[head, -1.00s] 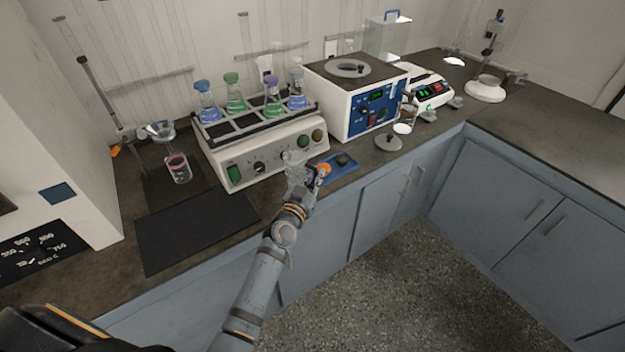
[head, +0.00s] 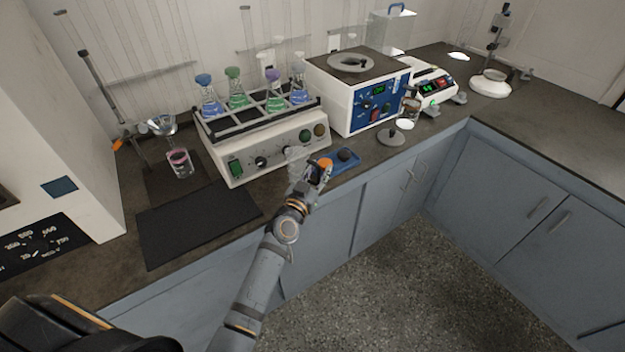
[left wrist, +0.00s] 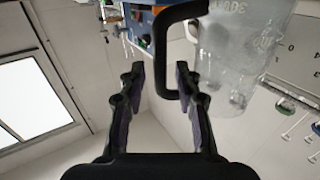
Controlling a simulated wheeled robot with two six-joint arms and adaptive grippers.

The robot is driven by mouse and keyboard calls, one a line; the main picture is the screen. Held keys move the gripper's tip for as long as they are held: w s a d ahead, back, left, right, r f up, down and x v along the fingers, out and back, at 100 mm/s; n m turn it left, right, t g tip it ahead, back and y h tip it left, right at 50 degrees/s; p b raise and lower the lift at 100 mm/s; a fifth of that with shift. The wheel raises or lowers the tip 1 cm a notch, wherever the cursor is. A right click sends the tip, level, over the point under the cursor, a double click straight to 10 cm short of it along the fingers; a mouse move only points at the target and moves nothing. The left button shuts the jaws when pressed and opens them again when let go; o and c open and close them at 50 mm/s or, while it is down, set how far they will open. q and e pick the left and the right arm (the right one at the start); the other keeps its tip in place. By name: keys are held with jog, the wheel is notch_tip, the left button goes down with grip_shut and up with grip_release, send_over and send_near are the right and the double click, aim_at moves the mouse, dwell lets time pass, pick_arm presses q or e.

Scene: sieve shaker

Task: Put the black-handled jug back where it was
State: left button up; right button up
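The jug (head: 296,154) is clear and hard to make out in the head view, in front of the shaker's right end by the counter's front edge. In the left wrist view the clear jug (left wrist: 238,50) with raised markings is at upper right, and its black handle (left wrist: 160,60) hangs between my left gripper's fingers. My left gripper (head: 312,172) is beside the jug in the head view. In the wrist view its fingers (left wrist: 160,78) are apart, with gaps on both sides of the handle. Whether the jug rests on the counter is hard to tell. My right gripper is not in view.
The shaker (head: 262,150) holds several stoppered flasks. A blue tray (head: 347,163) with an orange and a dark piece is just right of my gripper. A white box unit (head: 342,105) stands behind it. A black mat (head: 198,225) on the left is bare.

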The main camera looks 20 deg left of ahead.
pick_arm(q)
jog(key=s+a+b, duration=0.1)
jog(key=s+b, duration=0.2)
jog(key=s, duration=0.9)
jog(key=shift+w+a, duration=0.1)
